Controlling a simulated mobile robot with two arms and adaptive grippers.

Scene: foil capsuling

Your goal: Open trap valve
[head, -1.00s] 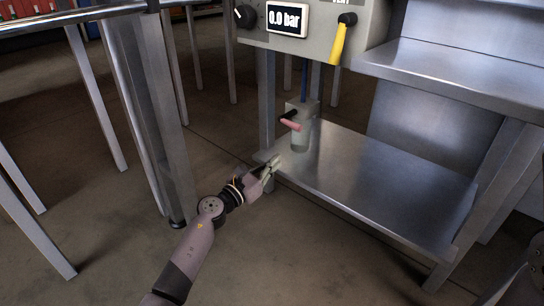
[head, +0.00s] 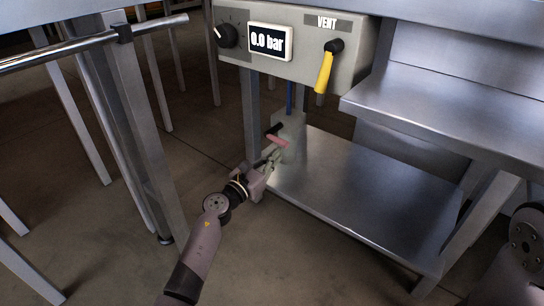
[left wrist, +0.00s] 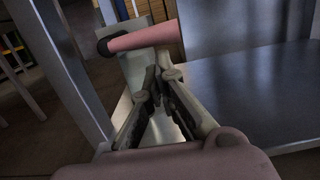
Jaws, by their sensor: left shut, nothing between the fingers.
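The trap valve has a pink handle (head: 277,141) with a dark end, lying roughly level on the front of a pale grey trap body (head: 293,130). The trap stands on the lower steel shelf under the control panel. My left gripper (head: 275,158) is shut and empty, just below and in front of the handle, apart from it as far as I can tell. In the left wrist view the pink handle (left wrist: 145,37) crosses above the closed fingertips (left wrist: 158,75), with the trap body behind. My right gripper is not in view.
The panel above has a black knob (head: 227,36), a display (head: 270,42) reading 0.0 bar and a yellow vent lever (head: 324,72) hanging down. The lower shelf (head: 365,195) is bare to the right. A table leg (head: 135,130) stands left of my left arm.

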